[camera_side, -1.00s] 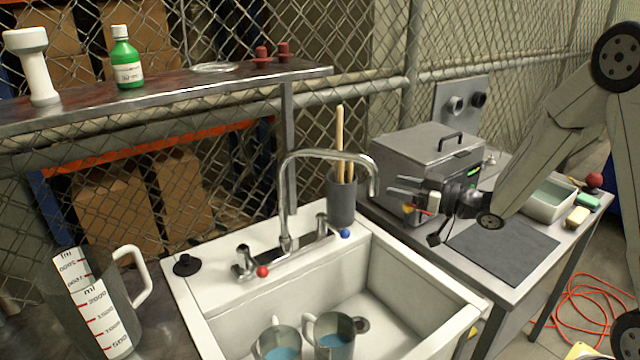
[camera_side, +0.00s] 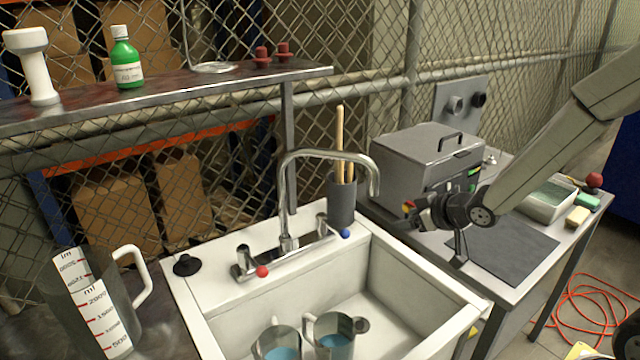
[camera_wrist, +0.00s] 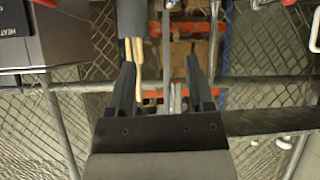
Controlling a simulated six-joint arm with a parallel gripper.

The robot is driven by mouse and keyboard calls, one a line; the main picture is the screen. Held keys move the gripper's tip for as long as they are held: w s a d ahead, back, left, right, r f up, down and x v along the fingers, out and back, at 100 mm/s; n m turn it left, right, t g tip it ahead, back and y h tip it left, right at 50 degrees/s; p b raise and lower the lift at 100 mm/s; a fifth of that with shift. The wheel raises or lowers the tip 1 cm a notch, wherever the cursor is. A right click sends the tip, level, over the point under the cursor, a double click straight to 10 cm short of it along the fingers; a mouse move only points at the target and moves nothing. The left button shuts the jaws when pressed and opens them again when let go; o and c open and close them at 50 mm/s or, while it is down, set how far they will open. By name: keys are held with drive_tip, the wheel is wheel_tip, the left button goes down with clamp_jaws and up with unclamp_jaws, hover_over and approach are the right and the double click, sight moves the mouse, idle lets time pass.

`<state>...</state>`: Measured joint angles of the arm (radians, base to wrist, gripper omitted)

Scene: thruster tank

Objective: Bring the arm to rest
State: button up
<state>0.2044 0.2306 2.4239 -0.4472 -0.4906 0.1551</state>
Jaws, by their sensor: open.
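My gripper (camera_side: 415,215) hangs in the air above the right-hand bench, in front of the metal box. In the wrist view my gripper (camera_wrist: 162,85) has its two dark fingers apart with nothing between them. The wrist view looks toward the fence and shelving, with the grey cup of wooden sticks (camera_wrist: 132,20) at its top. My arm reaches in from the right side of the side view.
The metal box (camera_side: 425,155) stands close behind my gripper, and a dark mat (camera_side: 500,250) lies below. The sink (camera_side: 420,275) with faucet (camera_side: 285,210) and two jugs (camera_side: 333,345) is to the left. A tub (camera_side: 550,205) stands right.

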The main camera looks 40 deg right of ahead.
drive_tip(key=s+a+f+g, duration=0.1)
drive_tip(key=s+a+g, duration=0.1)
drive_tip(key=s+g, duration=0.2)
drive_tip(key=s+a+f+m+g, duration=0.1)
drive_tip(key=s+a+f+g, duration=0.1)
drive_tip(key=s, duration=0.8)
drive_tip(key=shift+s+a+f+m+g+h, duration=0.15)
drive_tip(key=shift+a+f+m+g+h, duration=0.3)
drive_tip(key=shift+g, duration=0.75)
drive_tip(key=shift+a+r, duration=0.1)
drive_tip(key=shift+r, duration=0.05)
